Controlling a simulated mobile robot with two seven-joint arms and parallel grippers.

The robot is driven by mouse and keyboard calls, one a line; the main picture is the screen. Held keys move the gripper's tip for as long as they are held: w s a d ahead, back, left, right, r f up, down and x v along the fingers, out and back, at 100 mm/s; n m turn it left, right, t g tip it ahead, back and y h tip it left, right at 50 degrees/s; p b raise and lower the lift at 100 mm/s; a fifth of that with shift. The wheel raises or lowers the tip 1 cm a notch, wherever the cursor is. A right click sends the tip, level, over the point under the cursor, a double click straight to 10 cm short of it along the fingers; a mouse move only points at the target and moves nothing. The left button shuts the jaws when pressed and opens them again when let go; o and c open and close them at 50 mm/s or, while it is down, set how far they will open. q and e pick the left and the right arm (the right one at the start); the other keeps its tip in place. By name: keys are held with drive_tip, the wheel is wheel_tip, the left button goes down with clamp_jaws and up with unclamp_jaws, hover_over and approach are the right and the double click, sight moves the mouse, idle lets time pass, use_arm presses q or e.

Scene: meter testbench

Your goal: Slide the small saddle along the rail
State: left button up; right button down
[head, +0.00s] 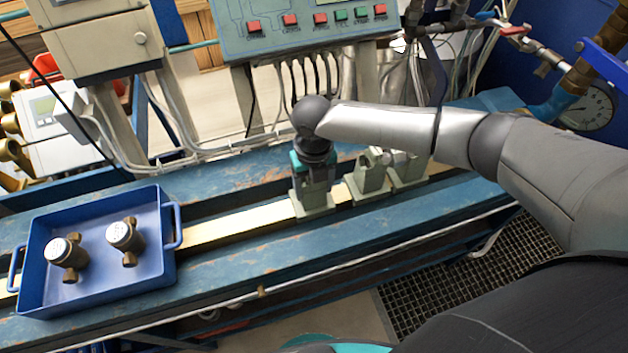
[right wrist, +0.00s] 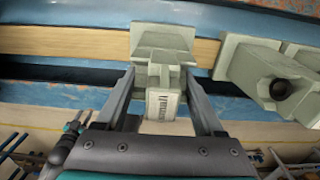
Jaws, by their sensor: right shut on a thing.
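The small saddle (head: 314,206) is a grey-green block on the rail (head: 226,229), a pale brass-coloured strip along the blue bench. My right gripper (head: 313,188) comes down on it from above and hides its upper part in the head view. In the right wrist view the small saddle (right wrist: 163,42) stands between the two fingers, and my right gripper (right wrist: 164,100) is shut on its narrow upright part, which carries a small label. The saddle sits across the rail (right wrist: 70,45). My left gripper is not in view.
Two more grey-green saddles, one (head: 369,180) close to the right of the held one and another (head: 407,170) beyond it, stand on the rail. Left, a blue tray (head: 168,215) holding two brass meters stands over the rail. Bare rail lies between tray and held saddle.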

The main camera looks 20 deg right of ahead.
drive_tip(key=shift+a, duration=0.1)
unclamp_jaws()
wheel_tip(320, 180, up, 15)
drive_tip(key=shift+r, duration=0.15)
idle(0.5)
idle(0.5)
